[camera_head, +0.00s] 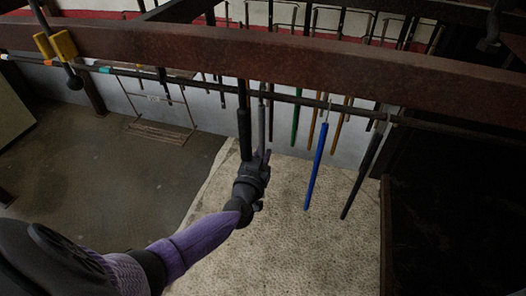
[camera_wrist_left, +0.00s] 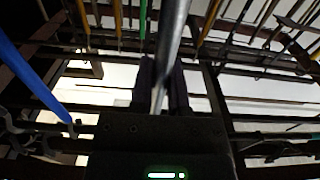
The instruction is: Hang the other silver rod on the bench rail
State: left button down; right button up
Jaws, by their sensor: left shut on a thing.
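My left gripper (camera_head: 262,160) is raised below the bench rail (camera_head: 205,86), a dark bar running across the head view. It is shut on a silver rod (camera_head: 262,125), which stands nearly upright with its top close to the rail. I cannot tell whether its top end is on the rail. In the left wrist view the silver rod (camera_wrist_left: 173,35) runs up from between the fingers (camera_wrist_left: 160,95). My right gripper is in neither view.
A black rod (camera_head: 244,132) hangs just left of the held rod. A blue rod (camera_head: 317,165) and another black rod (camera_head: 361,175) hang to the right. Green (camera_head: 295,125) and orange rods hang behind. A thick reddish-brown beam (camera_head: 300,62) crosses above the rail.

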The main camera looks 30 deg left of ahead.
pick_arm(q)
jog(key=shift+s, duration=0.15)
jog(key=p+v, duration=0.3)
jog(key=v, duration=0.4)
jog(key=shift+p, duration=0.3)
dwell(0.4)
